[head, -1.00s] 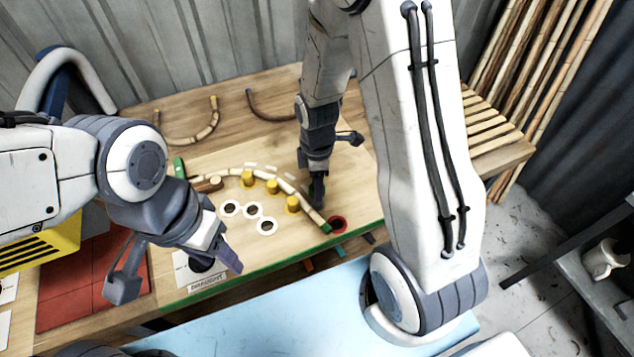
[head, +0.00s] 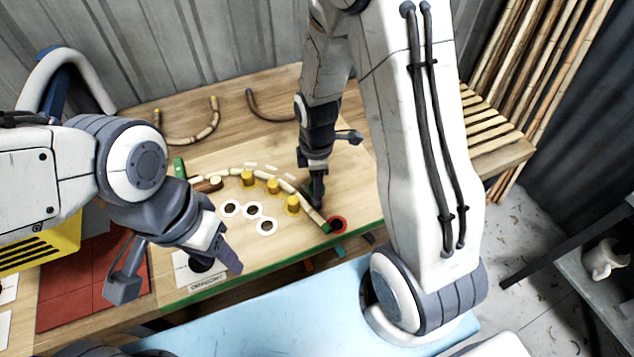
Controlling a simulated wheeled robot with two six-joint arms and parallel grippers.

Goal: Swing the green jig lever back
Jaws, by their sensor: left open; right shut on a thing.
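My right gripper (head: 317,196) points down at the board on the workbench and is shut, beside the curved rattan pole. A small dark green part, which looks like the jig lever (head: 307,188), shows at its fingers; most of it is hidden by the gripper. The rattan pole (head: 268,173) bends in an arc around several yellow pegs (head: 292,205), with a green tip (head: 326,228) at its near right end. My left gripper (head: 180,275) is open and empty, above the front left of the bench. A green upright piece (head: 179,166) stands at the pole's left end.
White-ringed holes (head: 254,210) lie inside the arc. Two bent rattan pieces (head: 270,110) lie at the back. Red tiles (head: 85,275) are at left. The bench's back right is fairly clear.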

